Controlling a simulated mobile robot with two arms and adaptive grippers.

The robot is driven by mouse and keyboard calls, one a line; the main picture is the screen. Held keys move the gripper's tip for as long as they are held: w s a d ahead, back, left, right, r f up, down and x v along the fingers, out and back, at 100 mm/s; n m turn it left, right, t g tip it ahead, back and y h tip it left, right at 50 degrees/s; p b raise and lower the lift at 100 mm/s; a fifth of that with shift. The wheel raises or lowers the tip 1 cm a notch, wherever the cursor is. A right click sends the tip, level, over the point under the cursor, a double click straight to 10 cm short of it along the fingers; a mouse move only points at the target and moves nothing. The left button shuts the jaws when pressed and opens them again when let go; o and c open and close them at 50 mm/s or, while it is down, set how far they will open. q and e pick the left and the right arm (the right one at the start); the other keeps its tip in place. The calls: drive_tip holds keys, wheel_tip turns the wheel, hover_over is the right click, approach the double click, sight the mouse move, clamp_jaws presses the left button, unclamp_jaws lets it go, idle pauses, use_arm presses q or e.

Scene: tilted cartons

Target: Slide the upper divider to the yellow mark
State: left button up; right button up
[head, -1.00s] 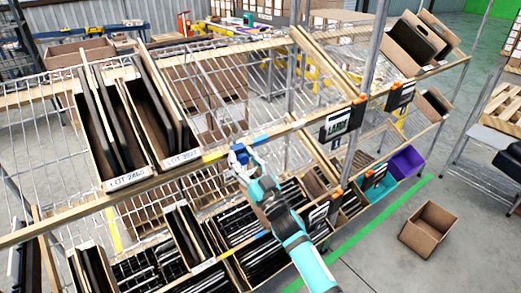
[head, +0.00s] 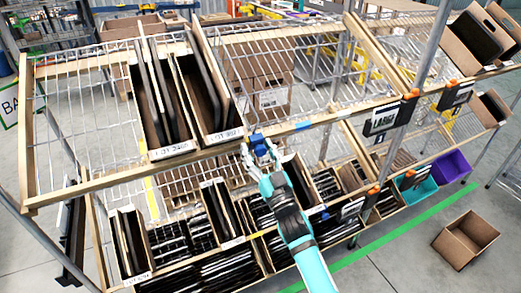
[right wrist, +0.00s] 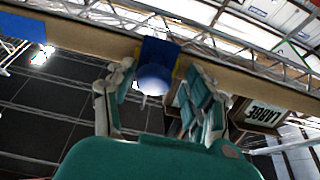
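A blue piece with a rounded knob (right wrist: 153,78) sits at the wooden front rail in the right wrist view, and I take it for the upper divider's handle. It also shows at the upper rail in the head view (head: 259,142). A yellow patch (right wrist: 181,66) shows on the rail right behind it; I take this for the yellow mark. My right gripper (head: 262,156) is at the handle, also in the right wrist view (right wrist: 160,92). Its fingers are apart on either side of the knob; contact is not clear. The divider's board is hard to tell apart. My left gripper is out of view.
Bare wire shelf (head: 300,75) lies behind. An empty box (head: 465,240) is on the floor.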

drive_tip(key=shift+d, duration=0.1)
drive_tip(key=shift+s+d+f, duration=0.15)
drive_tip(key=shift+s+f, duration=0.05)
drive_tip(key=shift+s, duration=0.05)
drive_tip(key=v, duration=1.1)
drive_tip(key=shift+s, duration=0.2)
wheel_tip(320, 180, down, 24)
drive_tip(key=s+d+m+g+h, duration=0.1)
drive_tip(key=s+d+g+h, duration=0.15)
drive_tip(key=g, duration=0.25)
drive_tip(key=s+d+f+g+h, duration=0.1)
drive_tip(key=s+d+f+g, duration=0.15)
drive_tip(key=s+f, duration=0.4)
drive_tip(key=s+d+f+g+h, duration=0.1)
drive_tip(key=s+f+g+h, duration=0.15)
drive_tip(key=f, duration=0.75)
drive_tip(key=s+d+f+g, duration=0.3)
drive_tip(key=s+f, duration=0.3)
drive_tip(key=s, duration=0.5)
drive_tip(key=s+d+f+g+h, duration=0.1)
drive_tip(key=s+d+f+g, duration=0.1)
drive_tip(key=s+f, duration=0.4)
drive_tip(key=s+d+f+g, duration=0.3)
drive_tip(key=s+f+g, duration=0.2)
drive_tip(key=s, duration=1.2)
drive_tip(key=shift+d+f+m+h, duration=0.3)
drive_tip(key=shift+d+f, duration=0.05)
drive_tip(key=shift+f, duration=0.3)
